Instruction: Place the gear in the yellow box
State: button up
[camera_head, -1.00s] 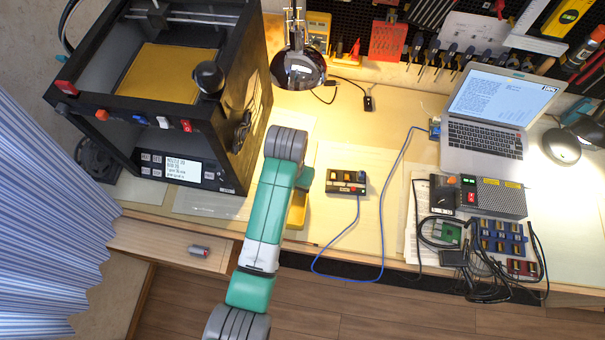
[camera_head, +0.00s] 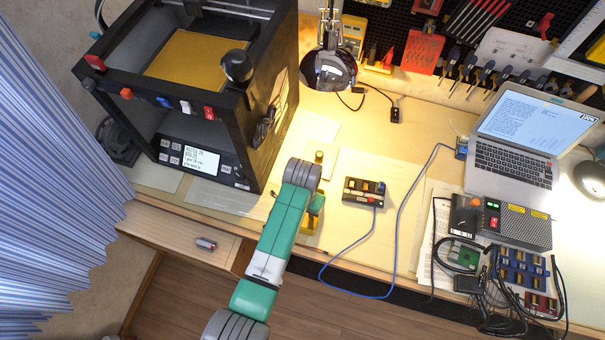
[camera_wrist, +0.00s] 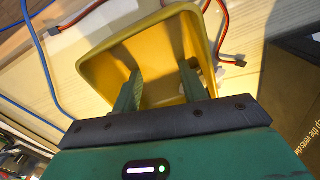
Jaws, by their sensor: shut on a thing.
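The yellow box (camera_wrist: 158,52) lies beneath my gripper (camera_wrist: 160,72) in the wrist view, its open inside facing me. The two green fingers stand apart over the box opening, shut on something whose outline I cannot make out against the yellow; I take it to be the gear. In the head view, part of the yellow box (camera_head: 308,224) shows beside my wrist near the table's front edge.
The black 3D printer (camera_head: 225,130) stands left of my arm. A small button box (camera_head: 365,191) with a blue cable lies to the right. A small brass-coloured piece (camera_head: 319,157) stands behind my wrist. The laptop (camera_head: 515,150) and wired electronics are farther right.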

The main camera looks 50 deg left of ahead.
jog(key=o, duration=0.7)
jog(key=shift+f, duration=0.15)
notch_tip(320, 180, up, 12)
jog(key=p, duration=0.3)
jog(key=shift+r, duration=0.2)
